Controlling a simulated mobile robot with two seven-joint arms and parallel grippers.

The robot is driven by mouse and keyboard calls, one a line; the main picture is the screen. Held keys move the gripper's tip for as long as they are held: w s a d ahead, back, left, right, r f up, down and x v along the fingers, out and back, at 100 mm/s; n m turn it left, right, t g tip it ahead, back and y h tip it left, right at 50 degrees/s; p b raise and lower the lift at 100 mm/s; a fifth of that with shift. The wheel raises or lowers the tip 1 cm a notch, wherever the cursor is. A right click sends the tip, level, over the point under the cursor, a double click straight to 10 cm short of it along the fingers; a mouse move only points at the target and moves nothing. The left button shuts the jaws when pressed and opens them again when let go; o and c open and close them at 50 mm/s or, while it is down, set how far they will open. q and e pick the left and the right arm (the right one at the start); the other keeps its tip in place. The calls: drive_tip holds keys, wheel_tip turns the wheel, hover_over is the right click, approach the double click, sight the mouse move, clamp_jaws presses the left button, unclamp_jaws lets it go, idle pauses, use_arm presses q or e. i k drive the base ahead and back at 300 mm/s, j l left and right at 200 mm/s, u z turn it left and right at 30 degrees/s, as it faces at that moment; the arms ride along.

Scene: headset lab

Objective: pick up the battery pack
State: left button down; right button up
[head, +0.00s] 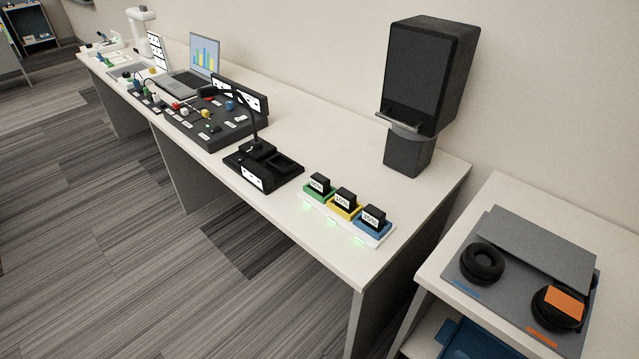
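Three black battery packs with white percentage labels stand upright in a white charging base (378,241) near the right end of the long table. One pack (320,184) is in the green slot, the middle pack (345,199) is in the yellow slot, and the third pack (373,217) is in the blue slot. The small labels are hard to read. Neither of my grippers shows in the head view.
The long white table (335,262) has a dark stand (262,165) left of the charger and a black speaker-like unit (430,75) behind it. A lower table at right holds a grey mat with ear pads (482,263). A laptop (205,55) stands further left.

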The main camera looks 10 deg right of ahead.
sight(320, 184)
drive_tip(key=i+j+z, duration=0.1)
drive_tip(key=z, duration=0.45)
drive_tip(key=i+j+z, duration=0.1)
drive_tip(key=j+z, duration=0.15)
drive_tip(key=j, duration=0.2)
drive_tip(key=j+z, duration=0.2)
drive_tip(key=j, duration=0.2)
drive_tip(key=i+j+z, duration=0.1)
drive_tip(key=j, duration=0.35)
drive_tip(key=j+z, duration=0.1)
drive_tip(key=j, duration=0.35)
drive_tip(key=i+j, duration=0.1)
drive_tip(key=j, duration=1.25)
drive_tip(key=i+j+z, duration=0.1)
drive_tip(key=j, duration=0.6)
